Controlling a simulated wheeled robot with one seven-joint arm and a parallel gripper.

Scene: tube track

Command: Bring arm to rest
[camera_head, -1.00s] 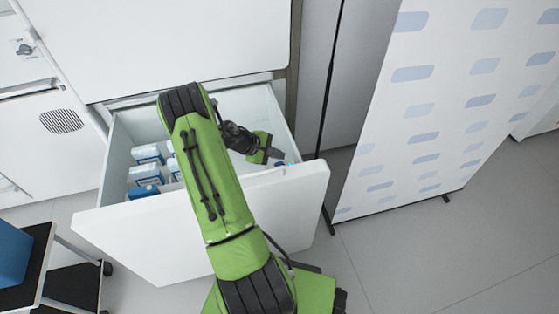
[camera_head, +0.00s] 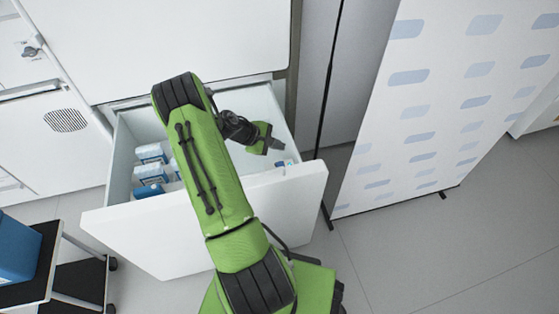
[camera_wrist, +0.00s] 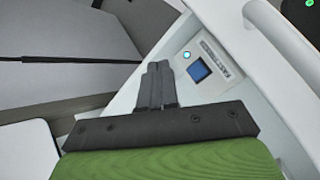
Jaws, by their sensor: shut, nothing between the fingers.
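My green arm reaches over an open white drawer (camera_head: 255,215). My gripper (camera_head: 279,145) is near the drawer's right inner side, just behind its front panel. In the wrist view my gripper (camera_wrist: 159,68) has its two dark fingers together with nothing between them. A small panel with a blue screen and a lit button (camera_wrist: 199,69) is just to the right of the fingers; I cannot tell whether they touch it.
Blue-and-white boxes (camera_head: 150,172) lie in the drawer's left part, partly hidden by my arm. A patterned white partition (camera_head: 420,130) stands at the right. A black-shelved cart with a blue bin (camera_head: 14,248) is at the lower left. Open floor (camera_head: 430,260) lies at the lower right.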

